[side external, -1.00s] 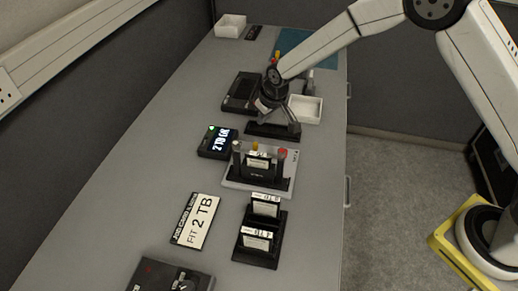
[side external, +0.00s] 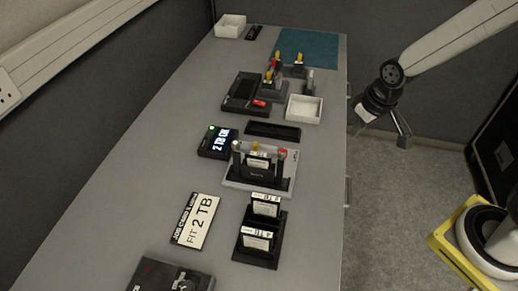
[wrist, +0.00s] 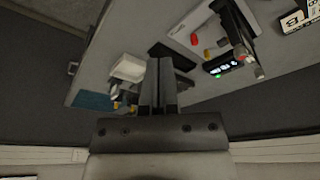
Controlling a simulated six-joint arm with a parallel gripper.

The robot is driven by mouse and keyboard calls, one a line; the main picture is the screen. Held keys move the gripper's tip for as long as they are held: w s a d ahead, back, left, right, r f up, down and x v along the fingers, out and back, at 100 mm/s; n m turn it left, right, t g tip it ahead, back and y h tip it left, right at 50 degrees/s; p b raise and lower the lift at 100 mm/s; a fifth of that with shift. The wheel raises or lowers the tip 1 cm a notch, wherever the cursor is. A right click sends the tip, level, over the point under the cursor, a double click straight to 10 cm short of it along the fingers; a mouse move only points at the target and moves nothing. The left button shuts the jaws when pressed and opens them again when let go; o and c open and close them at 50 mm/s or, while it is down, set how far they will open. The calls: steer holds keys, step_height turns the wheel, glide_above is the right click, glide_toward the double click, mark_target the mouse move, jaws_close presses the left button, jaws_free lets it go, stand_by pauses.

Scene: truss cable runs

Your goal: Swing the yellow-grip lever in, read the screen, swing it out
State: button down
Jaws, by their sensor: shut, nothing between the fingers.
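The yellow-grip lever (side external: 255,147) stands on the light-grey fixture plate (side external: 232,181), close behind an upright labelled cartridge (side external: 258,168). I cannot tell for sure whether it is swung in or out. The small screen (side external: 217,143) beside the plate is lit and shows "2 TB" with letters like "OK", next to a green light. In the wrist view the screen (wrist: 221,68) and yellow grip (wrist: 208,54) also show. My gripper (side external: 402,138) hangs off the bench's right edge, apart from the lever. Its fingers (wrist: 158,70) are together and empty.
A card (side external: 199,220) reads "FIT 2 TB". A black rack (side external: 260,258) holds labelled cartridges. An empty black tray (side external: 272,130), a white bin (side external: 304,109) and a stand with coloured grips (side external: 271,86) lie behind the fixture. The bench's left side is mostly clear.

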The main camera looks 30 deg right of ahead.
steer(key=s, duration=0.2)
steer(key=s+d, duration=0.1)
steer(key=s, duration=0.2)
steer(key=shift+d, duration=0.1)
steer(key=c, duration=0.6)
jaws_free()
steer(key=shift+w, duration=0.1)
steer(key=shift+o, duration=0.3)
steer(key=shift+w, duration=0.3)
steer(key=n+g, duration=0.3)
steer(key=n, duration=0.3)
glide_above(255, 143)
steer(key=shift+s+f, duration=0.15)
steer(key=shift+f, duration=5.15)
steer(key=shift+f, duration=0.1)
steer(key=shift+f, duration=3.75)
